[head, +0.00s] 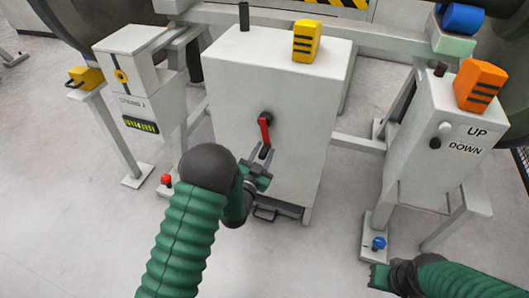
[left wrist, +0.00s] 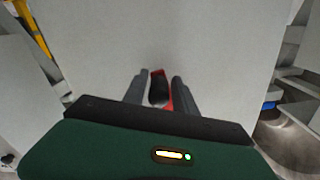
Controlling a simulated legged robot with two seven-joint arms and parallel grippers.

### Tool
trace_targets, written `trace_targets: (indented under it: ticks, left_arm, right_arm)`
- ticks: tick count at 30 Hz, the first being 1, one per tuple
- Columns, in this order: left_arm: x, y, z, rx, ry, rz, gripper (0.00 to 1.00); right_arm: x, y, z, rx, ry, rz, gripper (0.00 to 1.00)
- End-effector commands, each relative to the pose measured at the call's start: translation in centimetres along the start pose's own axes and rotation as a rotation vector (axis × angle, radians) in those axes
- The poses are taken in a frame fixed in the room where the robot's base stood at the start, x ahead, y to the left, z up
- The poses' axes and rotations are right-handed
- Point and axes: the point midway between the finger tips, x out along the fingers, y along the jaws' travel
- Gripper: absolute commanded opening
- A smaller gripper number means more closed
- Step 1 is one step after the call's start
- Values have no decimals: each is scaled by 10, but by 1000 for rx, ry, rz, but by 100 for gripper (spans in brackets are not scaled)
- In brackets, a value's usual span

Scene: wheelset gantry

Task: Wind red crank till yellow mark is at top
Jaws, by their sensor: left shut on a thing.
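The red crank (head: 264,131) is on the front of the white middle cabinet (head: 240,165). Its arm hangs down from a dark hub, with a dark handle at the lower end. My left gripper (head: 262,163) is shut on the crank handle. In the left wrist view, the dark handle (left wrist: 159,91) sits between the two grey fingers, with red of the crank around it. My right gripper (head: 378,277) is low at the right, away from the crank; its fingers are not clear.
An orange-yellow block (head: 306,41) stands on the cabinet. At the right is a post labelled UP and DOWN (head: 448,130) with an orange block (head: 480,84) on top. A red knob (head: 166,180) and a blue knob (head: 378,243) sit low on the stand feet. Front floor is clear.

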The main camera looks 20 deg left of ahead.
Motion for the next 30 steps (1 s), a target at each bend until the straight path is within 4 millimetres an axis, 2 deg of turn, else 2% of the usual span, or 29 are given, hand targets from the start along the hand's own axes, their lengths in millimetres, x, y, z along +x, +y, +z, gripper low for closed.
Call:
trace_targets:
  ticks: [1, 6, 25, 26, 29, 30]
  left_arm:
    - [0, -6, 0, 4, 1, -13, 0]
    - [0, -10, 0, 30, 1, -16, 0]
    - [1, -20, 1, 112, 7, -23, 0]
    - [1, -20, 1, 111, 7, -23, 32]
    - [1, -18, 0, 110, 7, -20, 45]
    - [1, -17, 1, 110, 6, -19, 45]
  right_arm:
    - [0, 0, 0, 0, 0, 0, 0]
    - [-2, 0, -1, 0, 0, 0, 0]
    - [-5, 0, -1, 0, 0, 0, 0]
    - [-5, 0, -1, 0, 0, 0, 0]
    - [-5, 0, -1, 0, 0, 0, 0]
    - [-5, 0, -1, 0, 0, 0, 0]
